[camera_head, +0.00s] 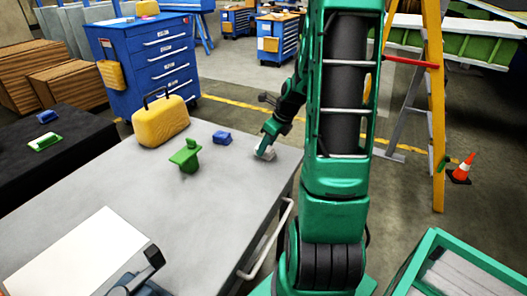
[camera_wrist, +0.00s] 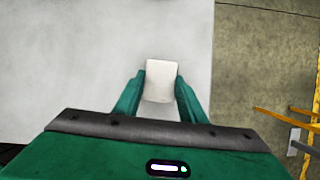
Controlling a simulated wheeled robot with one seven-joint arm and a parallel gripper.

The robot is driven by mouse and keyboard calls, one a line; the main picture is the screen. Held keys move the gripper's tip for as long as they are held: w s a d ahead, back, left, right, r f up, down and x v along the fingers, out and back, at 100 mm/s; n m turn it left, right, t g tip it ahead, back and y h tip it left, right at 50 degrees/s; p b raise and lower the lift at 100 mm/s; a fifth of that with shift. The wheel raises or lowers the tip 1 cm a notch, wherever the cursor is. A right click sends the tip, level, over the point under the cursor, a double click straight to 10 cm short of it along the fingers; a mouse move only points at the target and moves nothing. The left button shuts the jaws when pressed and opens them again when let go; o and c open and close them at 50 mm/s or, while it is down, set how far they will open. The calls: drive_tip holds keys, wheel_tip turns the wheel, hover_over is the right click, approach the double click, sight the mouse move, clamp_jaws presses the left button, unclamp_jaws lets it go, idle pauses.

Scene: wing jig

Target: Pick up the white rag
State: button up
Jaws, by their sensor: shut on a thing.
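The white rag (camera_wrist: 161,78) is a small pale block-like piece between the two green fingers in the wrist view. My gripper (camera_wrist: 161,92) is shut on it, one finger at each side. In the head view my gripper (camera_head: 266,148) is at the far right part of the grey table (camera_head: 200,225), with the white rag (camera_head: 265,153) at its fingertips. I cannot tell whether the rag still touches the tabletop.
A white sheet (camera_head: 80,258) lies at the near left.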

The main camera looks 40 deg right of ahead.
drive_tip(key=shift+r, duration=0.1)
drive_tip(key=shift+r, duration=0.65)
wheel_tip(320, 180, up, 3)
drive_tip(key=shift+f, duration=0.2)
drive_tip(key=w+a+r, duration=0.7)
drive_tip(key=a, duration=0.1)
drive_tip(key=shift+w+a, duration=0.35)
drive_tip(key=shift+w, duration=0.05)
drive_tip(key=o, duration=0.4)
drive_tip(key=c, duration=0.3)
drive_tip(key=shift+s, duration=0.1)
